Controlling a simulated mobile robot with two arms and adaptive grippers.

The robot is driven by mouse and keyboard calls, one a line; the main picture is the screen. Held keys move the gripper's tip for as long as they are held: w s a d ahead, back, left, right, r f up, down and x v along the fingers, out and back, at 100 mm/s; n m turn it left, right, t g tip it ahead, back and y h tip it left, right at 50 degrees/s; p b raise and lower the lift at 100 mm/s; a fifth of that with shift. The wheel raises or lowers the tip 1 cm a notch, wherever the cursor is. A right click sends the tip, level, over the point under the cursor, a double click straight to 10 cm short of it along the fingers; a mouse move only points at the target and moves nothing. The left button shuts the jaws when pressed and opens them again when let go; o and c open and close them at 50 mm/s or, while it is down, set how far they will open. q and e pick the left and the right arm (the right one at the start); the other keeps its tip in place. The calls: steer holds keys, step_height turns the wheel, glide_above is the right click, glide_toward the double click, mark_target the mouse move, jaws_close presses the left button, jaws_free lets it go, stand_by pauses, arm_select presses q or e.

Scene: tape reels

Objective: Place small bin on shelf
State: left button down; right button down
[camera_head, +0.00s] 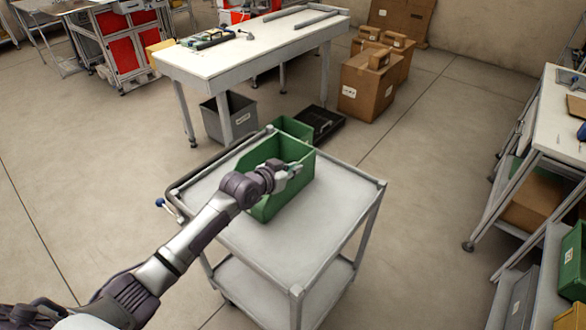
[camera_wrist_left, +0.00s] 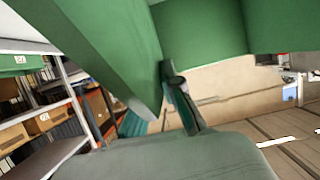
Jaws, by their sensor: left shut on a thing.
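A green open-top bin (camera_head: 298,188) is at the back of the grey cart (camera_head: 330,215). My left gripper (camera_head: 292,170) reaches over this bin and is shut on it; the exact grip is hard to make out. In the left wrist view, green bin walls (camera_wrist_left: 200,32) fill the top, and the dark fingers (camera_wrist_left: 178,100) are against the green. A second green bin (camera_head: 292,127) shows behind the first, partly hidden by it. I cannot tell from size alone which one is the small bin. My right gripper is not in view.
A rack with shelves (camera_head: 535,200) stands at the right, with a green bin (camera_head: 572,265) low on it. A white table (camera_head: 250,60), a grey waste bin (camera_head: 228,118) and cardboard boxes (camera_head: 368,85) are behind the cart. Floor between cart and rack is clear.

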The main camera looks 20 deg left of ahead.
arm_select(q)
steer(key=shift+r, duration=0.1)
steer(key=c, duration=1.7)
jaws_free()
steer(key=shift+c, duration=0.2)
steer(key=o, duration=0.4)
steer(key=v, duration=1.2)
steer(key=shift+s, duration=0.1)
